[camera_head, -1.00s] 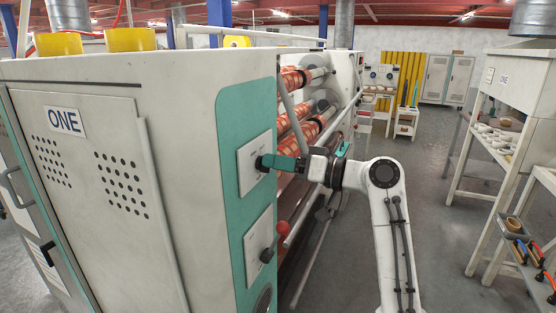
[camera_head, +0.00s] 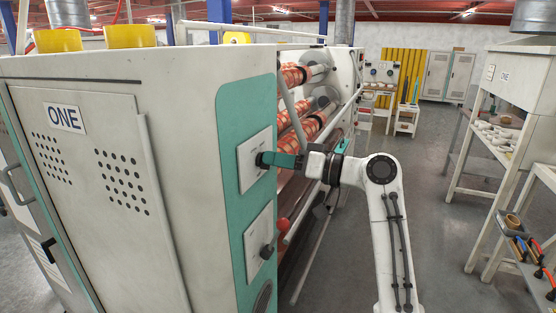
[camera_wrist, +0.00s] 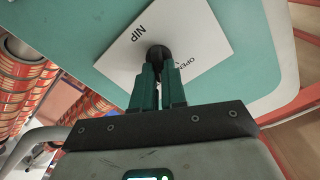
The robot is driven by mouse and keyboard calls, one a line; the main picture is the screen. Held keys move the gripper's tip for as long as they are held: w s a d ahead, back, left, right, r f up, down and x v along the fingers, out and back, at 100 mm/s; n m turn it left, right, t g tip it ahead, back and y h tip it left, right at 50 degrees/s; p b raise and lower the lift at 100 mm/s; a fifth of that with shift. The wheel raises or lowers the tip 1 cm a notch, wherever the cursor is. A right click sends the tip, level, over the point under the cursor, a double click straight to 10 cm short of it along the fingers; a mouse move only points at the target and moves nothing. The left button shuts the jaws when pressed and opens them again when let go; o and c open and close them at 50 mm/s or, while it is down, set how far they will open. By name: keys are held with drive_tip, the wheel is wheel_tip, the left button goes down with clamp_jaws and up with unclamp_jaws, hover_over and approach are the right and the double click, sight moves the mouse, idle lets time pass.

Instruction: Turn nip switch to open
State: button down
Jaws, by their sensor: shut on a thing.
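The nip switch is a black knob (camera_wrist: 158,56) on a white plate (camera_wrist: 190,30) marked NIP and OPEN, on the machine's teal panel. In the head view the plate (camera_head: 253,160) is the upper of two on the machine's near end face. My gripper (camera_wrist: 158,80) is shut on the black knob, with its two teal fingers on either side of it. In the head view my gripper (camera_head: 268,160) reaches the knob from the right. The knob's front and any pointer on it are mostly hidden by the fingers.
A second plate (camera_head: 258,243) with a black knob sits just below. Orange patterned rolls (camera_head: 298,130) and white bars lie behind my gripper. The aisle floor (camera_head: 440,200) right of my arm is clear.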

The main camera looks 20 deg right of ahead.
drive_tip(key=shift+f+n+b, duration=0.15)
drive_tip(key=shift+n+b, duration=0.15)
drive_tip(key=shift+b, duration=0.25)
drive_tip(key=shift+s+a+n+b, duration=0.1)
drive_tip(key=shift+s+n+b, duration=0.05)
drive_tip(key=shift+n+b, duration=3.05)
drive_tip(key=shift+s+a+n+b, duration=0.1)
drive_tip(key=shift+n+b, duration=2.4)
drive_tip(key=shift+b, duration=1.3)
drive_tip(key=c, duration=1.2)
unclamp_jaws()
drive_tip(key=v, duration=1)
drive_tip(key=shift+s+d+b, duration=0.25)
drive_tip(key=shift+s+b, duration=0.05)
drive_tip(key=shift+b, duration=0.05)
